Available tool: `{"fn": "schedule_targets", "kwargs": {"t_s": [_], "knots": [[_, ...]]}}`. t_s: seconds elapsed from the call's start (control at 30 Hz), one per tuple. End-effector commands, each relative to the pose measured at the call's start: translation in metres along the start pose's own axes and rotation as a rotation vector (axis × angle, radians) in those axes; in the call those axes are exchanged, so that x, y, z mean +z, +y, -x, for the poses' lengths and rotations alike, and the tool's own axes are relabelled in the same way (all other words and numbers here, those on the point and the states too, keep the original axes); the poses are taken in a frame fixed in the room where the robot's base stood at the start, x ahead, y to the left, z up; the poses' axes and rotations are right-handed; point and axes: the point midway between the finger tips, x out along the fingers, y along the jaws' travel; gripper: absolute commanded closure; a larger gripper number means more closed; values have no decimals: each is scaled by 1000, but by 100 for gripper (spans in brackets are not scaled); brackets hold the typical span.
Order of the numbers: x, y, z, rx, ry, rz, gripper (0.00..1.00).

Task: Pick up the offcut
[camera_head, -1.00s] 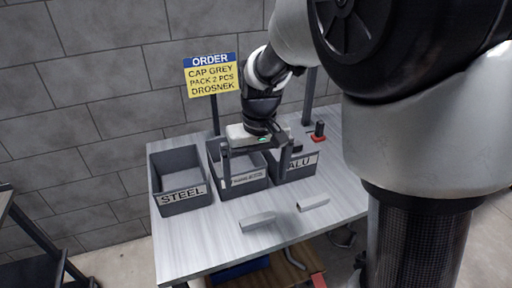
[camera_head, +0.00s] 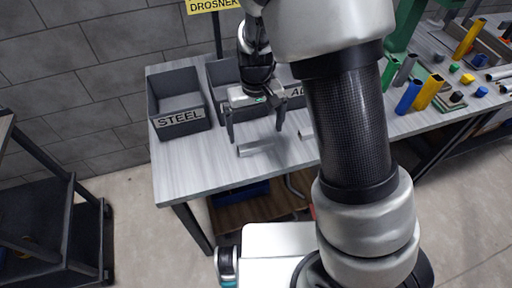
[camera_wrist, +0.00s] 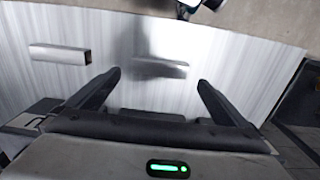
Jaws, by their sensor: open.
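Two short pale grey pieces lie on the table; I cannot tell which the task calls the offcut. One grey piece (camera_head: 255,148) lies near the front edge, just below my gripper (camera_head: 256,134). In the wrist view this piece (camera_wrist: 160,68) lies in shadow, ahead of and between the fingertips (camera_wrist: 159,78). The other grey piece (camera_head: 306,133) is to its right, partly hidden by my arm. In the wrist view this piece (camera_wrist: 60,54) is a hollow bar with a dark open end, outside the fingers. My gripper is open and empty, above the table.
A grey STEEL bin (camera_head: 180,118) stands at the table's left, with a middle bin (camera_head: 216,78) and a partly hidden ALU bin (camera_head: 297,92) beside it. The table's left front (camera_head: 185,170) is clear. Colourful parts (camera_head: 425,92) lie farther right. A dark shelf (camera_head: 50,195) stands left.

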Motion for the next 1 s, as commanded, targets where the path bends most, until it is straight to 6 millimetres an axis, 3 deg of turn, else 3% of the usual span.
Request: {"fn": "schedule_targets", "kwargs": {"t_s": [0.23, 0.5, 0.77, 1.0], "knots": [[1, 0, -14, 0, -1, 1, 0], [4, 0, -54, 1, -3, 0, 0], [3, 0, -58, 0, 1, 0, 0], [3, 0, -58, 0, 1, 0, 39]]}}
